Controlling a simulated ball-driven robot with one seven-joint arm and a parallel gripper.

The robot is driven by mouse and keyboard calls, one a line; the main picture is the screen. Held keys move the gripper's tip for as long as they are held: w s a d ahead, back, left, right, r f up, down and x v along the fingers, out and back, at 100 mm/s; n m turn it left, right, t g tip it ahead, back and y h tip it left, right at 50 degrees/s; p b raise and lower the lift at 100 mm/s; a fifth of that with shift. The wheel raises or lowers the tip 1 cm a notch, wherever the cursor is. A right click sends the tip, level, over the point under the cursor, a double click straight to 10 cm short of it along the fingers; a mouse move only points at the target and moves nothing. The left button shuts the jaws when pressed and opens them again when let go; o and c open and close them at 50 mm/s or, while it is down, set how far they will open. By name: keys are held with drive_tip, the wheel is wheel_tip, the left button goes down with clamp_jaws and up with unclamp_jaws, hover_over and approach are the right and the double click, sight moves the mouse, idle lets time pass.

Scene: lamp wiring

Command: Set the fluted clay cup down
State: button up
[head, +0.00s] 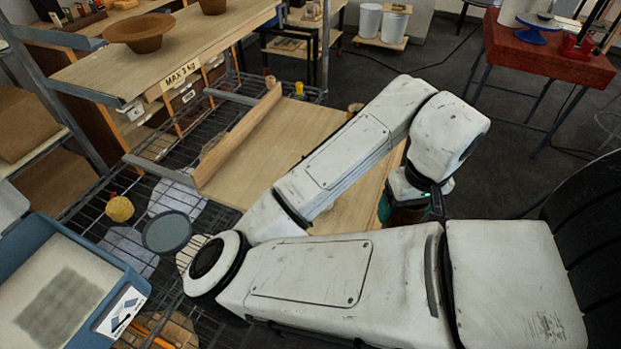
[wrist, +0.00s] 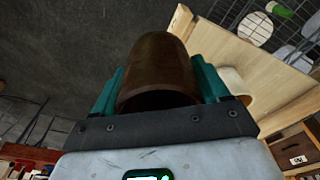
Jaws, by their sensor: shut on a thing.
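A brown clay cup (wrist: 158,62) sits between the teal fingers of my gripper (wrist: 158,85) in the wrist view. My gripper is shut on its sides, and its round rim faces the wrist camera. Fluting on the cup cannot be made out. In the head view my gripper (head: 408,192) hangs at the right edge of the wooden board (head: 335,200), with my arm hiding much of it. The cup is mostly hidden there, and whether it touches anything below cannot be told.
A wooden shelf marked "MAX 3 kg" (head: 90,72) holds a brown bowl (head: 137,30). A raised wooden strip (head: 238,138) edges the board. A blue tray (head: 45,235), yellow ball (head: 119,208) and dark disc (head: 167,232) are at left. A red table (head: 545,50) stands behind.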

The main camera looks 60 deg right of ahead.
drive_tip(key=w+a+f+n, duration=0.3)
drive_tip(key=w+a+f, duration=0.3)
drive_tip(key=w, duration=0.3)
drive_tip(key=w+a+f+n, duration=0.4)
drive_tip(key=w+a+f, duration=0.3)
drive_tip(key=w+a, duration=0.2)
drive_tip(key=w+a+f+n+y, duration=0.1)
drive_tip(key=w+a+f+n, duration=0.2)
drive_tip(key=w+a+f, duration=0.4)
drive_tip(key=shift+w+a+f+n+t, duration=0.15)
drive_tip(key=shift+w+a, duration=0.1)
drive_tip(key=shift+w, duration=0.6)
drive_tip(key=shift+w+a+f+n+t, duration=0.1)
drive_tip(key=shift+w+a+n+t, duration=0.1)
drive_tip(key=shift+w, duration=0.6)
drive_tip(key=shift+r, duration=0.1)
drive_tip(key=shift+w+a, duration=0.1)
